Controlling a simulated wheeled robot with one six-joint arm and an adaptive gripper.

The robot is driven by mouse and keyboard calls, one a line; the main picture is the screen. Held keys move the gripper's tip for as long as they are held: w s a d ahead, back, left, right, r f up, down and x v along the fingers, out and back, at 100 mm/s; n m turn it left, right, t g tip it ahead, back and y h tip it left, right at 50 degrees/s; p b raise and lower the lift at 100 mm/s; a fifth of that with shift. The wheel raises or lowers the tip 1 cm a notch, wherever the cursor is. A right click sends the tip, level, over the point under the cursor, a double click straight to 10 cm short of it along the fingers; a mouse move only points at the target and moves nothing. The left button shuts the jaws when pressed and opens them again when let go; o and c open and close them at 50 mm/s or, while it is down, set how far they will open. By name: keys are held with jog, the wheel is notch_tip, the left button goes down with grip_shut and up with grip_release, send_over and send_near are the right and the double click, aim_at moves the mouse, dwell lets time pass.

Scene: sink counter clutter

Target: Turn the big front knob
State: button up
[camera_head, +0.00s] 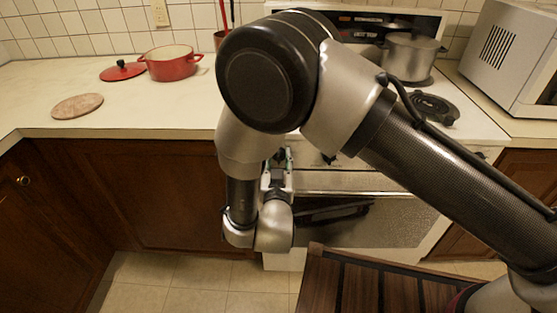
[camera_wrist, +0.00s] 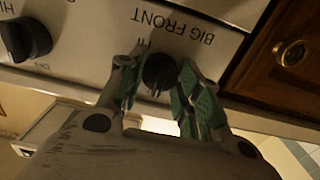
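The big front knob (camera_wrist: 158,72) is a small dark knob on the stove's white front panel, beside the upside-down label "BIG FRONT" in the wrist view. My gripper (camera_wrist: 162,76) points at the panel, with one green-padded finger on each side of the knob. The fingers are parted around it, and narrow gaps seem to show; firm contact cannot be made out. In the head view my gripper (camera_head: 279,160) is at the left end of the stove front (camera_head: 360,182), partly covered by my arm, and the knob is not clearly visible there.
Another dark knob (camera_wrist: 25,39) is to the left on the panel. A wooden cabinet door with a brass pull (camera_wrist: 291,53) is at the right. In the head view, a red pot (camera_head: 171,66) is on the counter and a steel pot (camera_head: 410,58) on the stove.

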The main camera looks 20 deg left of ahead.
jog(key=shift+c, duration=1.3)
jog(key=shift+m, duration=0.8)
jog(key=o, duration=1.1)
jog(key=shift+c, duration=0.2)
jog(key=v, duration=1.2)
jog(key=shift+f, duration=0.1)
